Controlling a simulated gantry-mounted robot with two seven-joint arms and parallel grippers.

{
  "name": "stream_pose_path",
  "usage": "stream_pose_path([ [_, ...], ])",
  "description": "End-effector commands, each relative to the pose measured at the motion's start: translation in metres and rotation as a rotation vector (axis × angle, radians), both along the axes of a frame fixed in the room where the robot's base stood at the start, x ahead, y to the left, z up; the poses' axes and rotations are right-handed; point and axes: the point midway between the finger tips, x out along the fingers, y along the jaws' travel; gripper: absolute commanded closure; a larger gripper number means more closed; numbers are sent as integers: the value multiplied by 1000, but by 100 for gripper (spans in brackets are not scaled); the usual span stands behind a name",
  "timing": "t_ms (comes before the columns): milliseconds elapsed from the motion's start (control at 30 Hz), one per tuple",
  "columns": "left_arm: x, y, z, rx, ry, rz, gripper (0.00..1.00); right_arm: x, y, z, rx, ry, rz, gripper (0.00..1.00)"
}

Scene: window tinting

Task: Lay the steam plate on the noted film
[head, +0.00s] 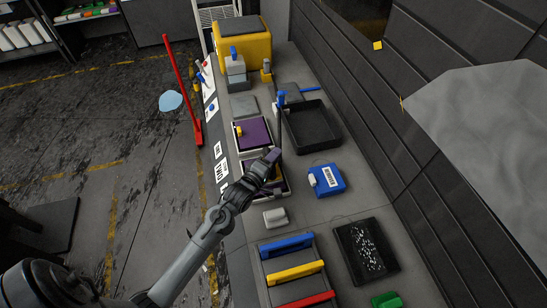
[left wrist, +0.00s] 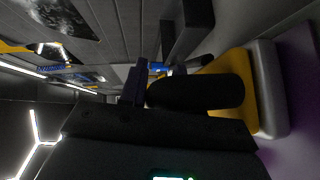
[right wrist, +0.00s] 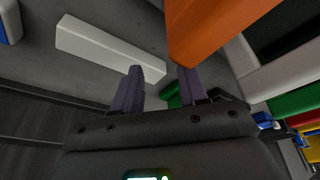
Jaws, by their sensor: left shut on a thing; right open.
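Two purple film panels in pale frames lie one behind the other on the bench. The farther film (head: 258,134) has a small yellow piece (head: 239,131) at its left edge. The nearer film (head: 250,177) is partly hidden by my left arm. My left gripper (head: 273,162) is over the nearer film, shut on the black handle (left wrist: 200,92) of the steam plate. The steam plate shows a yellow body (left wrist: 235,68) and pale grey base (left wrist: 268,90) in the left wrist view, beside purple film (left wrist: 300,90). I cannot tell whether they touch. My right gripper (right wrist: 160,85) is open and empty.
A black tray (head: 335,140) and a blue labelled box (head: 328,181) stand right of the films. A white block (head: 275,217) and blue, yellow and red bars (head: 295,272) lie nearer. An orange thing (right wrist: 215,25) and white bar (right wrist: 108,47) show near my right gripper.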

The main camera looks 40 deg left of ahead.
Motion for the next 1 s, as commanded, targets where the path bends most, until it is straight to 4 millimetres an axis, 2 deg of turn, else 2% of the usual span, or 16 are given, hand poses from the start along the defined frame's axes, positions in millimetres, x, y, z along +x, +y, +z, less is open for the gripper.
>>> stream_pose_path([
  [100,1,0,-1,0,-3,1,100,0,1,-1,3,-1,-1,57],
  [133,1,0,-1,1,-4,0,65,0,1,-1,3,-1,-1,57],
  [300,0,0,-1,0,-2,0,39,0,1,-1,4,0,-2,57],
  [667,-3,0,-3,0,2,0,39,1,1,-1,3,-2,-1,57],
  [867,-23,-2,0,-1,2,1,39,1,0,0,0,-2,1,57],
  [1000,-47,-5,3,0,2,1,39,1,-1,-1,-4,-2,3,57],
])
